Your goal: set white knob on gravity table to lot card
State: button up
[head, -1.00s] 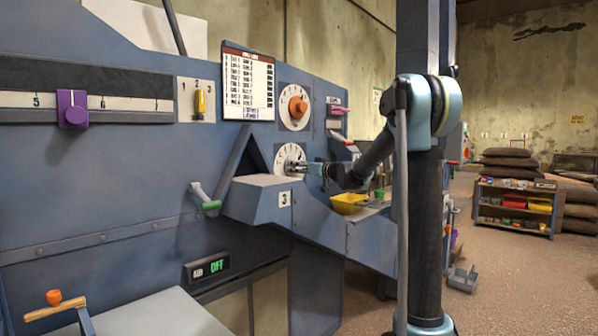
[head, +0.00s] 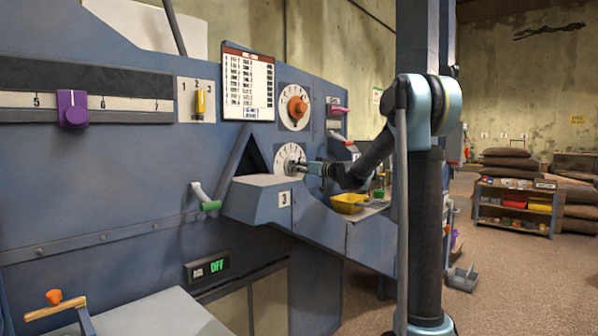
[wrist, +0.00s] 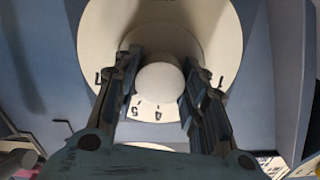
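The white knob (wrist: 160,88) sits at the centre of a white numbered dial (wrist: 228,40), with digits such as 4 and 5 below it in the wrist view. My gripper (wrist: 162,72) has one finger on each side of the knob, seemingly touching it. In the head view my gripper (head: 300,168) reaches the dial (head: 284,153) from the right and covers most of the knob. The knob's pointer mark cannot be made out. The lot card (head: 248,84) hangs on the panel up and to the left of the dial; its text is too small to read.
An orange knob (head: 298,107) on another dial is just above. A grey ledge marked 3 (head: 262,181) juts out below left. A yellow tray (head: 347,203) lies below right. A yellow switch (head: 200,103) and purple slider (head: 72,108) are farther left.

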jog(key=o, duration=0.4)
jog(key=shift+w, duration=0.15)
jog(key=shift+o, duration=0.2)
jog(key=v, duration=1.2)
jog(key=shift+f, duration=0.1)
